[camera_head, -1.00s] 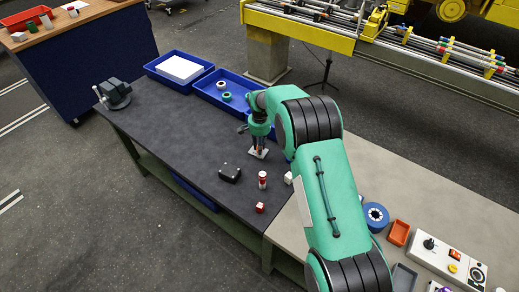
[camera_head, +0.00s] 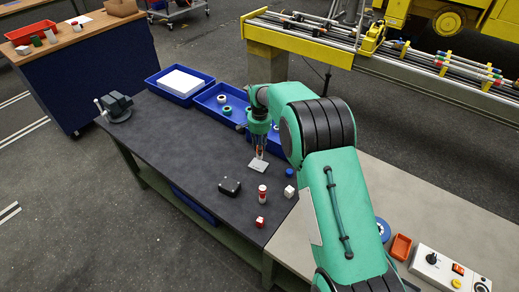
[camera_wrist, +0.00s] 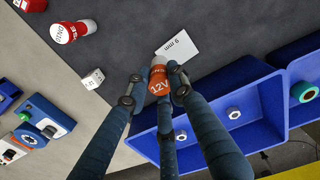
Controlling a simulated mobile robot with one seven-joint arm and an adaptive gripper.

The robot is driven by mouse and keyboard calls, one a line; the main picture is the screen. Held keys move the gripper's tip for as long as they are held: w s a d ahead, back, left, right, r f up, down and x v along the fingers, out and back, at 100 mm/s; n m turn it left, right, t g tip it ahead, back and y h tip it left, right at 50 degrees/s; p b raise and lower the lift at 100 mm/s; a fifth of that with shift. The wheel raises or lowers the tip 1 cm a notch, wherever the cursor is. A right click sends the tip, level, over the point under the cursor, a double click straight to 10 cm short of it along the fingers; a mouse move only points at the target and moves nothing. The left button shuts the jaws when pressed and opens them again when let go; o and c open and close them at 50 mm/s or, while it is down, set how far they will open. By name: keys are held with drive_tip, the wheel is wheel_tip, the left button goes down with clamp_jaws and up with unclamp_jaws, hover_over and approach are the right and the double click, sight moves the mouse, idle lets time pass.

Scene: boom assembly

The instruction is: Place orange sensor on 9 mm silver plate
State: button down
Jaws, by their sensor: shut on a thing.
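The orange sensor (camera_wrist: 158,79), a small cylinder marked 12V, is held between the fingers of my gripper (camera_wrist: 157,82). In the head view it is a small orange spot (camera_head: 260,149) between the fingers of my gripper (camera_head: 260,150). The silver plate (camera_wrist: 179,46), a pale flat rectangle marked 9 mm, lies on the dark tabletop just beyond the sensor in the wrist view. In the head view the plate (camera_head: 258,166) lies just below the gripper. The sensor seems to be above the table; its lower end and the exact gap are hidden.
A black box (camera_head: 229,186), a red-and-white cylinder (camera_head: 262,193), a white cube (camera_head: 289,190) and a small red block (camera_head: 260,222) stand near the plate. A blue bin (camera_wrist: 230,113) holding rings is close behind the gripper. The dark tabletop (camera_head: 180,150) left of the plate is clear.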

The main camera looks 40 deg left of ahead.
idle(0.4)
drive_tip(key=shift+w+b, duration=0.3)
drive_tip(key=shift+w, duration=0.45)
drive_tip(key=shift+w+r, duration=0.15)
drive_tip(key=shift+w, duration=0.65)
hover_over(263, 167)
wheel_tip(263, 167, down, 6)
drive_tip(key=shift+d+f, duration=0.1)
drive_tip(key=shift+f, duration=0.15)
drive_tip(key=shift+f, duration=1.8)
drive_tip(key=shift+f+b, duration=0.15)
drive_tip(key=shift+b, duration=0.15)
